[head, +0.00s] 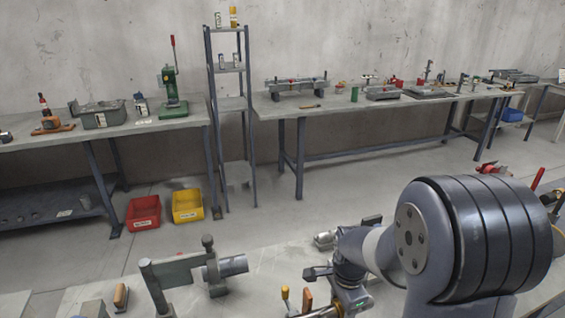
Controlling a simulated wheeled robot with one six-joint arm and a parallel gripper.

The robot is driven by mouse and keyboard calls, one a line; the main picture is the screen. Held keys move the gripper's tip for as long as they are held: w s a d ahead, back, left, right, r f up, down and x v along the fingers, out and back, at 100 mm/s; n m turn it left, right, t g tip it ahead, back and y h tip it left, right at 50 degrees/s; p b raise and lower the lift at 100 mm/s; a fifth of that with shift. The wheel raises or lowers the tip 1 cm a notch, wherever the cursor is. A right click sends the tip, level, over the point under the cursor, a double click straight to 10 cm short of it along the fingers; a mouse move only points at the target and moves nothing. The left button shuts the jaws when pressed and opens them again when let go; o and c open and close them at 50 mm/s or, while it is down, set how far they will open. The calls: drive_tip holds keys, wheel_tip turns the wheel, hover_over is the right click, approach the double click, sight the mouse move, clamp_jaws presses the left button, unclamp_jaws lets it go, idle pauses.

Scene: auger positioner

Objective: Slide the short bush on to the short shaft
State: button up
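My gripper (345,296) is low over the near bench, at the end of my arm. Its fingertips are not clear among the dark parts there, so I cannot tell whether it is open or holds anything. A dark grey cylinder (233,265) sticks out to the right from an upright grey fixture (178,271) on the near bench, left of my gripper. A small silvery cylindrical part (325,239) lies on the bench behind my gripper. I cannot tell which of these, if any, is the short shaft or the short bush.
Handled tools (307,299) stand close to the left of my gripper. A wooden-handled tool (121,296) is at the near bench's left. The bench top (275,262) is bare between the fixture and my wrist. Red (143,213) and yellow (188,206) bins are on the floor beyond.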

sight(327, 310)
drive_tip(key=shift+s+a, duration=0.25)
drive_tip(key=shift+a, duration=0.55)
drive_tip(key=shift+s+a, duration=0.25)
drive_tip(key=shift+a, duration=0.5)
drive_tip(key=shift+s+a, duration=0.25)
drive_tip(key=shift+a, duration=0.55)
drive_tip(key=o, duration=1.2)
drive_tip(key=shift+c, duration=0.2)
wheel_tip(327, 310, up, 11)
drive_tip(key=shift+f, duration=0.25)
wheel_tip(327, 310, down, 10)
drive_tip(key=shift+f, duration=0.15)
drive_tip(key=shift+d+f, duration=0.15)
drive_tip(key=shift+d, duration=0.05)
drive_tip(key=shift+w+d, duration=0.15)
drive_tip(key=shift+d, duration=0.15)
